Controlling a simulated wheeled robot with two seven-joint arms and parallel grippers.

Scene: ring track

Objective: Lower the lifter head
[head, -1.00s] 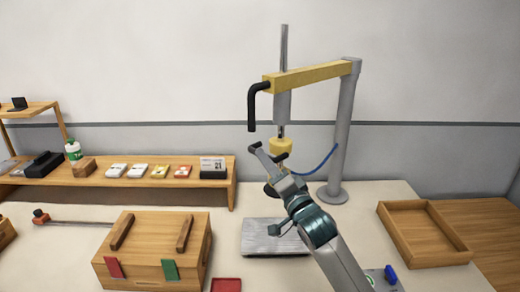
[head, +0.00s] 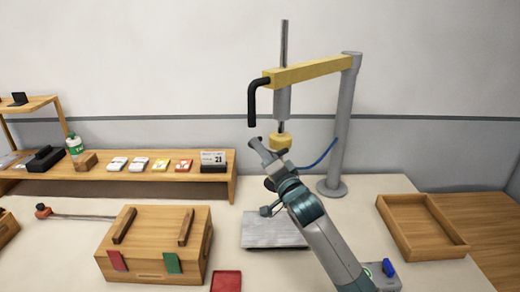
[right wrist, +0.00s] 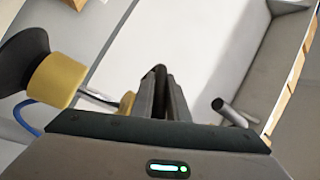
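The lifter head is a yellow collar (head: 281,141) with a black cup below it, hanging from a vertical rod under the yellow arm. It shows large at the left of the right wrist view (right wrist: 58,80). A black bent handle (head: 252,105) hangs from the arm's left end. My right gripper (head: 256,144) points up just below the handle's lower end, with a small gap in the head view, left of the collar. My left gripper is out of view.
A grey post (head: 343,125) carries the yellow arm, and a blue hose (head: 325,152) hangs beside it. A grey plate (head: 272,232) lies below. A wooden box (head: 155,245) stands left, an empty wooden tray (head: 420,228) right. A shelf (head: 228,187) with small goods is behind.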

